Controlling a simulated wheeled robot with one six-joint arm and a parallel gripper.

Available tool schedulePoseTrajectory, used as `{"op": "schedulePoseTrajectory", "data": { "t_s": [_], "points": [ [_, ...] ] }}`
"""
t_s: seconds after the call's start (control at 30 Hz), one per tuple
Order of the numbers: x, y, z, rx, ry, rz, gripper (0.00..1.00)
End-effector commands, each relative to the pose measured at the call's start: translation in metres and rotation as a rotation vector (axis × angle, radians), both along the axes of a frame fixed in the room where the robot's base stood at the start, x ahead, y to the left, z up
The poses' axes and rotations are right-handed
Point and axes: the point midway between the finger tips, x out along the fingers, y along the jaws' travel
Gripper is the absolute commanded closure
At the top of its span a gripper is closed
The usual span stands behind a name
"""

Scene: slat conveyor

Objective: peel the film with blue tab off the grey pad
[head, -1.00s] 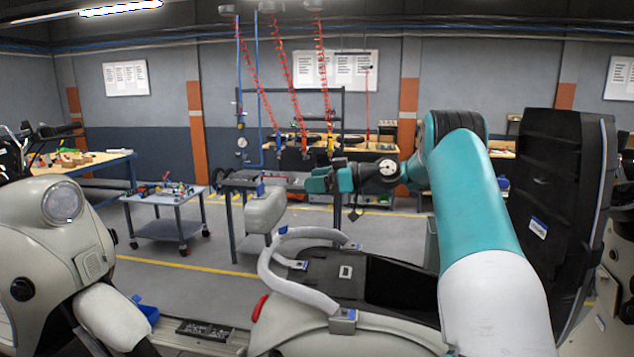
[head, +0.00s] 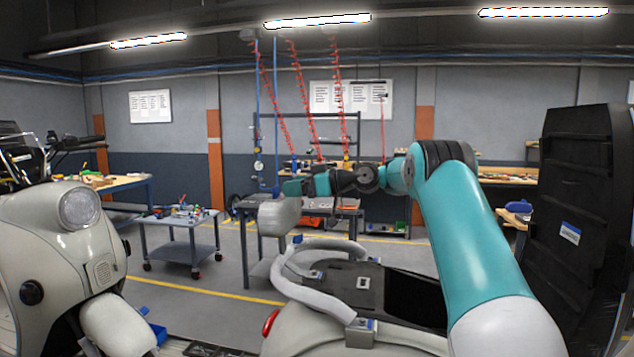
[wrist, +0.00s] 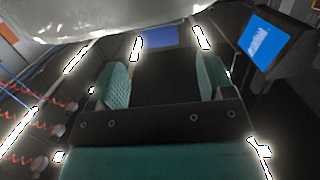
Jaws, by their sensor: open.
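The grey pad (head: 278,216) is the rounded light-grey block above the scooter's tail in the head view. In the wrist view its pale, glossy underside or face (wrist: 95,18) fills the top edge; a clear film seems to cover it, but its edges cannot be made out. My gripper (head: 290,187) is just above the pad in the head view, pointing left. In the wrist view its two teal fingers (wrist: 164,78) are apart, with nothing clearly held. A blue patch (wrist: 163,37), possibly the tab, shows between and beyond the fingers. Contact with it cannot be told.
The scooter's pale curved grab rail (head: 310,290) lies below the pad. A tall black panel (head: 572,215) stands at the right. A tool cart (head: 180,235) and a workbench (head: 335,207) stand behind. Red coiled hoses (head: 305,100) hang at the back. A blue screen (wrist: 268,45) shows in the wrist view.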

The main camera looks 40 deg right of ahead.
Motion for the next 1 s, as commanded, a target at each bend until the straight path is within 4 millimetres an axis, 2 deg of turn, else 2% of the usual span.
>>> {"op": "schedulePoseTrajectory", "data": {
  "t_s": [0.1,0.33,0.5,0.8,1.0],
  "points": [
    [0.02,0.017,0.001,0.002,0.002,0.005,0.26],
    [0.048,0.038,-0.006,0.001,0.001,0.003,0.26],
    [0.056,0.044,-0.01,0.0,0.0,0.001,0.26],
    [0.058,0.045,-0.012,0.0,0.0,0.0,0.26],
    [0.057,0.045,-0.011,0.0,0.0,0.0,0.72]
  ]
}}
